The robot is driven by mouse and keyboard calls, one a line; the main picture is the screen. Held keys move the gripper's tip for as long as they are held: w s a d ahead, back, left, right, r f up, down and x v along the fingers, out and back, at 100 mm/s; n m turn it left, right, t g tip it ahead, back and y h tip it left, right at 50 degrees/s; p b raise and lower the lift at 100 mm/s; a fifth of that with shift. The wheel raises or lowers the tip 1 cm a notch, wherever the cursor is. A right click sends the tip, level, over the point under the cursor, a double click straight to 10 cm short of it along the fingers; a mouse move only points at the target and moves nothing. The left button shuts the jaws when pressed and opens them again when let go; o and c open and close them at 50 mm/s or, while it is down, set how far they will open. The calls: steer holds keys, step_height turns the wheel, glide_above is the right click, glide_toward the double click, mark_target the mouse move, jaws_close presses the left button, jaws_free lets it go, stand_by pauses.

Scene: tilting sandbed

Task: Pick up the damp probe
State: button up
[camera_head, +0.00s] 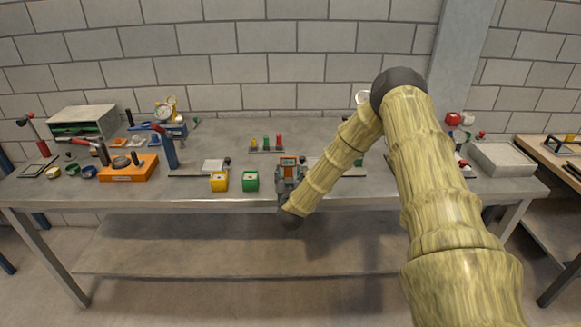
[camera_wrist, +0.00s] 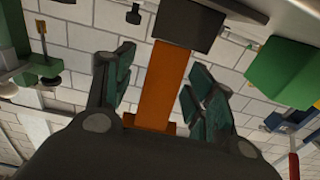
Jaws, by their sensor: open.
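What looks like the damp probe has a long orange body (camera_wrist: 163,85) and a dark block-shaped end (camera_wrist: 188,24). In the wrist view the orange body lies between the two spread fingers of my gripper (camera_wrist: 163,90), with a gap showing on each side. In the head view my gripper (camera_head: 289,183) is at the front edge of the bench, near its middle. A small orange-framed face (camera_head: 288,162) shows just above it, probably the same probe. The probe's lower part is hidden by my gripper.
A green block (camera_head: 250,181) and a yellow block (camera_head: 219,182) stand close left of my gripper on the grey bench (camera_head: 350,190). A rack with small coloured pieces (camera_head: 266,145) is behind. An orange case (camera_head: 128,168) and a blue-handled tool (camera_head: 170,152) are further left.

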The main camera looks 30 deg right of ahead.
steer(key=c, duration=1)
